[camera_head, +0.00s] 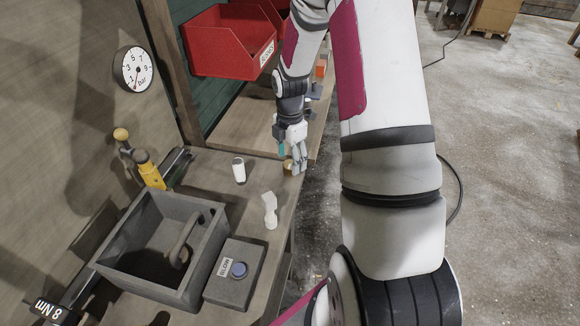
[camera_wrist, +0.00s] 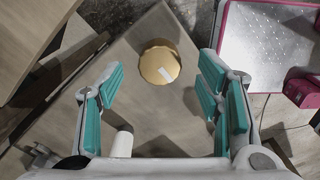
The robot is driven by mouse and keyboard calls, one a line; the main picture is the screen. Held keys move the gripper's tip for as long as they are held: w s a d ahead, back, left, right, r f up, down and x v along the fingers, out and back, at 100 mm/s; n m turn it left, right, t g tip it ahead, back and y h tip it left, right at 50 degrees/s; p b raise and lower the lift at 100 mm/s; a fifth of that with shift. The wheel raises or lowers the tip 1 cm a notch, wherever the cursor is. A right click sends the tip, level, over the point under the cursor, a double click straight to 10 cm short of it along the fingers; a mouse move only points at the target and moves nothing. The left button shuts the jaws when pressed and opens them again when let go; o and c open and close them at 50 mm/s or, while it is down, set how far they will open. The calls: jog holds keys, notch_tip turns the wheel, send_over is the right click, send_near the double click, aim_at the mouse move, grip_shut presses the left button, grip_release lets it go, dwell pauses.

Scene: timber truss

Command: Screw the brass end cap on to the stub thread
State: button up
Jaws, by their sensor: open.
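The brass end cap (camera_wrist: 160,64) is a round, gold-coloured disc with a pale mark on top. It sits on the wooden bench top near the bench's corner in the wrist view. In the head view only a small brownish part of it (camera_head: 288,164) shows beside my fingers. My gripper (camera_wrist: 160,82) is open and empty, with its teal-padded fingers spread to either side of the cap's line. In the head view my gripper (camera_head: 296,166) points down close over the cap at the bench's right edge. I cannot make out the stub thread for certain.
A white cup-like cylinder (camera_head: 239,171) and a white waisted piece (camera_head: 269,212) stand on the bench. Red bins (camera_head: 231,42) are behind; a gauge (camera_head: 133,68) is on the wall.

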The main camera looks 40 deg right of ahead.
notch_tip(320, 180, down, 2)
jog(key=shift+f, duration=0.1)
jog(key=c, duration=1.1)
jog(key=shift+o, duration=0.2)
jog(key=shift+r, duration=0.45)
jog(key=r, duration=0.3)
jog(key=shift+s, duration=0.2)
jog(key=s+a+r+p, duration=0.1)
jog(key=s+a, duration=0.1)
jog(key=s, duration=1.3)
jog(key=shift+s, duration=0.25)
